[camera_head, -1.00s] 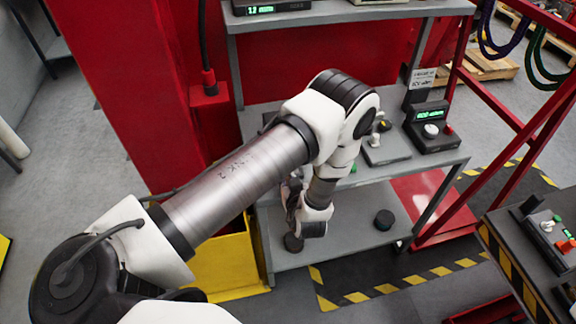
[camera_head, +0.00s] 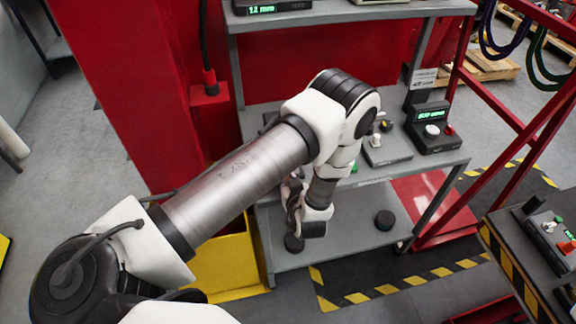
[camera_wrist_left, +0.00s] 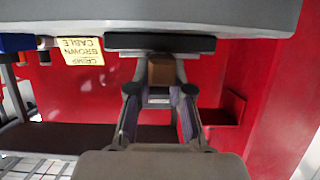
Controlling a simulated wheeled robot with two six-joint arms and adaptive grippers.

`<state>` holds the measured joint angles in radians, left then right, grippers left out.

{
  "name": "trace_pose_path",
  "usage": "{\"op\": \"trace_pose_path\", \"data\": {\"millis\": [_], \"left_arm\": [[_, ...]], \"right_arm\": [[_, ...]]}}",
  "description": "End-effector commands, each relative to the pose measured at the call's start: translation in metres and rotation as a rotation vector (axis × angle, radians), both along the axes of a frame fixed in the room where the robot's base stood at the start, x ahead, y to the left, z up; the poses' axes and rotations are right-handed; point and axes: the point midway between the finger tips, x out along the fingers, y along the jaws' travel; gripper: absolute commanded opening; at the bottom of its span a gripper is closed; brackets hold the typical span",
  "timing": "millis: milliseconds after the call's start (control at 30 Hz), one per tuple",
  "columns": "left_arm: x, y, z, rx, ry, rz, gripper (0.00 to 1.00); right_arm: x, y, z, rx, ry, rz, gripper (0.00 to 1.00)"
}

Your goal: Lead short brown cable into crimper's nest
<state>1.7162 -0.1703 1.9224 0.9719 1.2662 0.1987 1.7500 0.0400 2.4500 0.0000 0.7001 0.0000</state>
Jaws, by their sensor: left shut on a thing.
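In the left wrist view my left gripper (camera_wrist_left: 160,92) is shut on a brown block-like piece, which I take for the short brown cable (camera_wrist_left: 161,70). The piece stands up between the fingertips, and its upper end is close below a dark bar (camera_wrist_left: 160,42) at the edge of a grey surface. I cannot tell whether it touches the bar. An upside-down label (camera_wrist_left: 80,51) left of it reads "CRIMP BROWN CABLE". The nest itself cannot be made out. My right gripper is not in view.
In the head view a grey shelf bench (camera_head: 445,158) carries a small lever device (camera_head: 385,150) and a display box (camera_head: 432,128). A red column (camera_head: 125,80) stands close to my left arm.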

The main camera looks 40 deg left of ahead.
Motion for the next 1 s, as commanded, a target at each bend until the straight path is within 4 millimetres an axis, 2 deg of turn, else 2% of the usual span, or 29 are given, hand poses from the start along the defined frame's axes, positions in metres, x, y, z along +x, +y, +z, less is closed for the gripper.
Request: {"op": "trace_pose_path", "data": {"millis": [1000], "left_arm": [[0.0067,0.0069,0.0002,0.0,0.0,0.0,0.0]], "right_arm": [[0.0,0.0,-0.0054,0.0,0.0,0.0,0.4]]}}
